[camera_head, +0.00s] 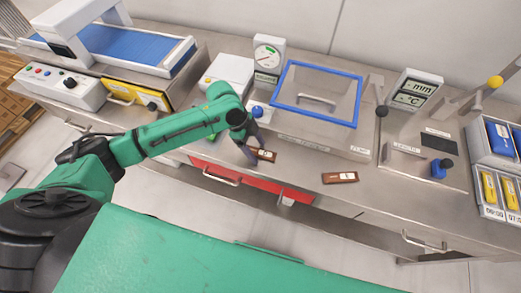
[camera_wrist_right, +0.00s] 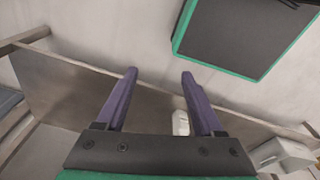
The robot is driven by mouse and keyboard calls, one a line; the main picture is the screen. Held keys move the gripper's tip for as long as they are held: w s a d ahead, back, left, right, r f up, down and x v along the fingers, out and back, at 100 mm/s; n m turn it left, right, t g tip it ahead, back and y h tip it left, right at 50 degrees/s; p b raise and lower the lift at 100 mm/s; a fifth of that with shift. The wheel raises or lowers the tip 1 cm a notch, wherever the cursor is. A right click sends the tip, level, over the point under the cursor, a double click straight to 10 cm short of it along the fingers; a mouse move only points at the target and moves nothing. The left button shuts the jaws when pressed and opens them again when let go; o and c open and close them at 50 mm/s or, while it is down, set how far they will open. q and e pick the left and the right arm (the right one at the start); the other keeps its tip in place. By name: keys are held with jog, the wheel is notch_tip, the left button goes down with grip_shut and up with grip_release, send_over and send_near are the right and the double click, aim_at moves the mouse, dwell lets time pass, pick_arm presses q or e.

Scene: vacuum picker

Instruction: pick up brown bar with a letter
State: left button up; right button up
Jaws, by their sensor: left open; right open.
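Two brown bars lie on the grey steel counter in the head view. One brown bar (camera_head: 265,155) is at the fingertips of my left gripper (camera_head: 257,152), and the fingers partly cover its left end. The other brown bar (camera_head: 340,177) lies apart to the right, near the counter's front edge. Both carry a small light mark, too small to read as a letter. My left gripper is open and reaches down to the counter; I cannot tell whether it touches the bar. My right gripper (camera_wrist_right: 159,76) is open and empty in the right wrist view.
A blue-framed clear lid (camera_head: 317,95) stands behind the bars. A red drawer (camera_head: 250,184) sticks out below the counter front. A gauge (camera_head: 268,56), a blue conveyor (camera_head: 125,48) and a bin of blue and yellow packs (camera_head: 496,165) stand around. Counter between the bars is clear.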

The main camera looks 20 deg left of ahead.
pick_arm(q)
jog(key=shift+c, duration=1.2)
jog(key=c, duration=0.6)
jog(key=shift+w+f, duration=0.1)
grip_shut()
pick_arm(e)
jog(key=shift+s+d+f, duration=0.1)
jog(key=shift+s, duration=0.75)
